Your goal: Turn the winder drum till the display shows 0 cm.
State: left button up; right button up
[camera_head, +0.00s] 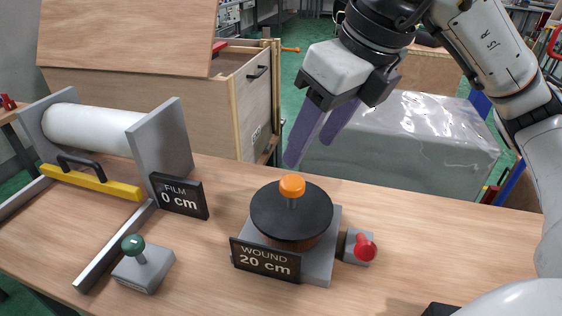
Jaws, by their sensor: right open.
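The winder drum (265,222) is a wooden cylinder with a black round top, standing on a grey base (320,262). An orange knob (292,186) stands upright on its top. The display (266,261) in front of the drum reads "WOUND 20 cm". My right gripper (308,158) is open, with purple fingers pointing down, and shows above the drum's far side. It appears apart from the knob, and nothing is between its fingers. My left gripper is not in view.
A red knob (364,246) sits right of the drum. At left are a white film roll (90,128), a yellow bar (90,182) and a "FILM 0 cm" display (180,195). A green-knobbed lever block (144,268) stands in front. A wrapped grey block (410,140) is behind.

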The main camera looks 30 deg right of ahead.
aim_at(292, 181)
jog(key=x, duration=0.9)
jog(key=shift+s+a+f, duration=0.1)
jog(key=shift+s, duration=0.15)
jog(key=shift+c, duration=0.4)
grip_shut()
